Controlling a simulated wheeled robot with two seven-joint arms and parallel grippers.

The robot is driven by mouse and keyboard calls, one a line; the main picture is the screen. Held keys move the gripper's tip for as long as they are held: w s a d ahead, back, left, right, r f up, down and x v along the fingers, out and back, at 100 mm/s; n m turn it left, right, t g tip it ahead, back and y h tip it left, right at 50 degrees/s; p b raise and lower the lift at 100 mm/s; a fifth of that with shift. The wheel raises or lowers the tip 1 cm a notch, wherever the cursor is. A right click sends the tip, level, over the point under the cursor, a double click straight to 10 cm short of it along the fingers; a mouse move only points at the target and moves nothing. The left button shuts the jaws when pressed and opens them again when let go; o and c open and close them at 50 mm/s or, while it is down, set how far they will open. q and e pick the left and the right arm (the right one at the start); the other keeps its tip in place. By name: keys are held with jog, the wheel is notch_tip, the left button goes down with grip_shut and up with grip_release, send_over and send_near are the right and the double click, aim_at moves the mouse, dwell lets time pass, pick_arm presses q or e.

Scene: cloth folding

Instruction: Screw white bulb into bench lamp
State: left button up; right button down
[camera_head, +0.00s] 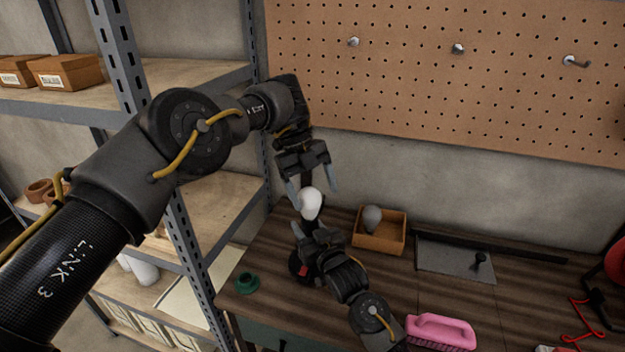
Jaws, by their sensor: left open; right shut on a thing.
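The white bulb (311,202) stands upright, globe up, on top of a dark part that looks like the socket of the bench lamp (299,266). The lamp's round black base with a red patch shows below, partly hidden by my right arm. My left gripper (310,186) is above the bulb, pointing down and open, with its fingers toward either side of the globe. I cannot tell whether they touch it. My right gripper (314,232) is just below the bulb, shut on what looks like the lamp's upper part.
A small wooden box (379,241) holding a grey bulb (371,217) stands to the right. A green ring-shaped piece (247,282) lies at the left. A grey plate (452,259) and a pink brush (441,331) are further right. A metal shelf (184,236) borders the bench's left.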

pick_arm(q)
jog(key=n, duration=0.1)
jog(key=r+n, duration=0.1)
jog(key=n, duration=0.1)
jog(key=n+t, duration=0.1)
jog(key=shift+d+r+n, duration=0.15)
jog(key=shift+d+n, duration=0.15)
jog(key=r+n+t+y, duration=0.1)
jog(key=n, duration=0.3)
jog(key=r+n+t+y, duration=0.1)
jog(key=r+n, duration=0.1)
jog(key=n, duration=0.2)
jog(key=r+n+t, duration=0.1)
jog(key=n, duration=0.3)
jog(key=shift+s+a+r+n+y, duration=0.15)
jog(key=shift+s+a+n+y, duration=0.15)
jog(key=shift+s+y, duration=0.1)
jog(key=n, duration=0.1)
jog(key=r+n, duration=0.1)
jog(key=n+t+y, duration=0.1)
jog(key=n, duration=0.1)
jog(key=shift+s+a+r, duration=0.3)
jog(key=shift+a+r, duration=0.05)
jog(key=shift+r, duration=0.05)
jog(key=shift+f, duration=0.1)
